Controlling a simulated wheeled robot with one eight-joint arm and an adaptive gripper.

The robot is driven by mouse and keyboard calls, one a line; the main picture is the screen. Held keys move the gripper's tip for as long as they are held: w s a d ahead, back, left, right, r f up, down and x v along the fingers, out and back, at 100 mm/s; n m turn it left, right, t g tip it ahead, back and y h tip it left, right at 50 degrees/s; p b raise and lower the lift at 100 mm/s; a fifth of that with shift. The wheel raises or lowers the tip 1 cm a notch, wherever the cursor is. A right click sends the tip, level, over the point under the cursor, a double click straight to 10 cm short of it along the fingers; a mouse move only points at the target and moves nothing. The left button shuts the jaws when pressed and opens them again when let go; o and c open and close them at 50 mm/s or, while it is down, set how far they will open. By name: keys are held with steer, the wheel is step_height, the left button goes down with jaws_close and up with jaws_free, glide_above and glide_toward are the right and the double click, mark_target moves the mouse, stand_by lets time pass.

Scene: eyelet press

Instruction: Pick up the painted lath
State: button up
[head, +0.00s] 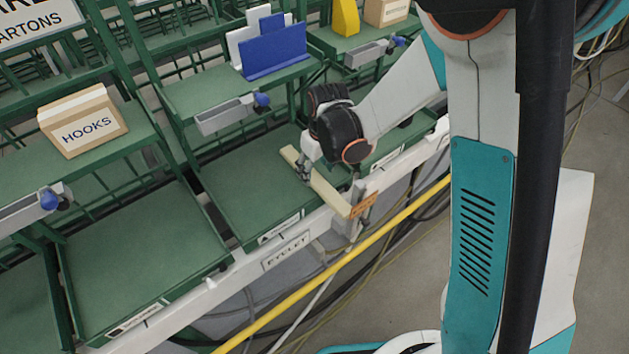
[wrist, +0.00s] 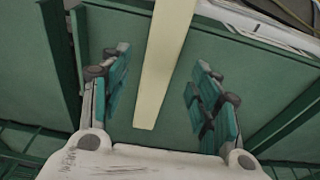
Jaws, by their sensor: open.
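The painted lath (head: 330,193) is a long, pale cream strip. It lies across the green shelf above the EYELET label, and its near end reaches the shelf's front edge. In the wrist view the lath (wrist: 166,55) runs between the two teal finger pads of my gripper (wrist: 162,76). The pads stand apart, with a gap to the lath on each side. In the head view my gripper (head: 305,170) points down over the lath towards its far end. My arm's wrist hides part of the shelf there.
A white rail with an EYELET label (head: 287,252) runs along the shelf front. An orange tag (head: 364,205) hangs by the lath's near end. A blue divider (head: 275,52) and a HOOKS box (head: 83,121) stand on upper shelves. The green shelf at left (head: 150,255) is bare.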

mark_target(315, 177)
steer(key=f, duration=0.1)
steer(key=f+b, duration=0.1)
steer(key=f, duration=0.1)
steer(key=shift+w+a+f, duration=0.15)
steer(key=shift+w+f, duration=0.05)
steer(key=shift+f, duration=0.1)
steer(key=c, duration=1.2)
steer(key=shift+r, duration=0.2)
